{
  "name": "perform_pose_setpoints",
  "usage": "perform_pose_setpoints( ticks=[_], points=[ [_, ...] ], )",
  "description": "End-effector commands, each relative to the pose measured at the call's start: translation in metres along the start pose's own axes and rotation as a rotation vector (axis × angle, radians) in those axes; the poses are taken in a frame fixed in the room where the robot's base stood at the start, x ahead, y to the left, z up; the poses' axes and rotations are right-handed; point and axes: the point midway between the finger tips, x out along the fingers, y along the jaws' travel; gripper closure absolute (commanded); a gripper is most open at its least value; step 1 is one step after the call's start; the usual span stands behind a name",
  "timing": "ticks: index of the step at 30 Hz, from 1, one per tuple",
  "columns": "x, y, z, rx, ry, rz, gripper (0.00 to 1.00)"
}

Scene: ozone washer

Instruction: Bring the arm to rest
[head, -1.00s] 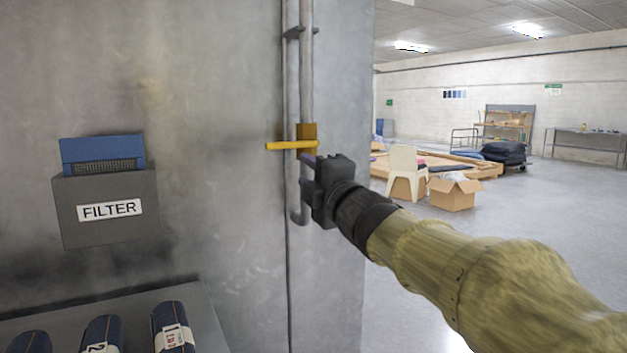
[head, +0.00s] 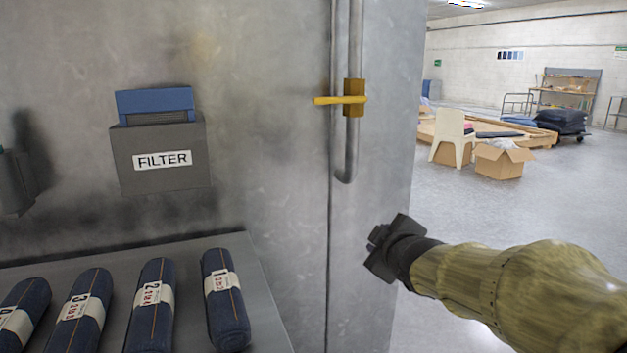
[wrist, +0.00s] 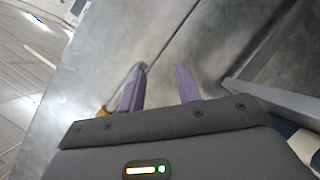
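My gripper (head: 378,248) is at the lower right of the head view, at the end of my sleeved arm. It is in front of the right end of the metal wall, below and to the right of the yellow valve handle (head: 340,100), and apart from it. In the wrist view its two purple fingers (wrist: 160,88) stand apart with nothing between them. The yellow handle lies level across the vertical pipe (head: 346,150). A bit of yellow also shows in the wrist view (wrist: 103,111), beside the left finger.
A filter box (head: 160,158) with a blue filter hangs on the wall. Several numbered denim rolls (head: 225,300) lie on a metal shelf (head: 262,318) at lower left. A white chair (head: 453,137) and a cardboard box (head: 502,160) stand far off; open floor lies between.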

Motion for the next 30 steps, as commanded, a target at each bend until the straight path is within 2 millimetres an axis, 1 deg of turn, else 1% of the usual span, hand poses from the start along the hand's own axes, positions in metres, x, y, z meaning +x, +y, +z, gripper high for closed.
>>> perform_pose_setpoints(
  ticks=[1,2,3,5,6,9,12,15,21,22,23,30],
  points=[
    [0.001,-0.023,0.023,0.083,-0.073,-0.053,0.67],
    [0.0,-0.036,0.036,0.137,-0.119,-0.082,0.67],
    [-0.002,-0.054,0.052,0.208,-0.179,-0.12,0.67],
    [-0.008,-0.082,0.076,0.313,-0.274,-0.172,0.67],
    [-0.013,-0.1,0.091,0.38,-0.338,-0.204,0.67],
    [-0.03,-0.141,0.122,0.529,-0.489,-0.27,0.67],
    [-0.049,-0.173,0.144,0.648,-0.617,-0.316,0.67],
    [-0.068,-0.201,0.161,0.748,-0.735,-0.351,0.67],
    [-0.109,-0.249,0.186,0.92,-0.956,-0.401,0.67],
    [-0.111,-0.239,0.178,0.92,-0.95,-0.398,0.67],
    [-0.113,-0.234,0.175,0.917,-0.945,-0.397,0.67],
    [-0.124,-0.206,0.154,0.912,-0.94,-0.397,0.67]
  ],
)
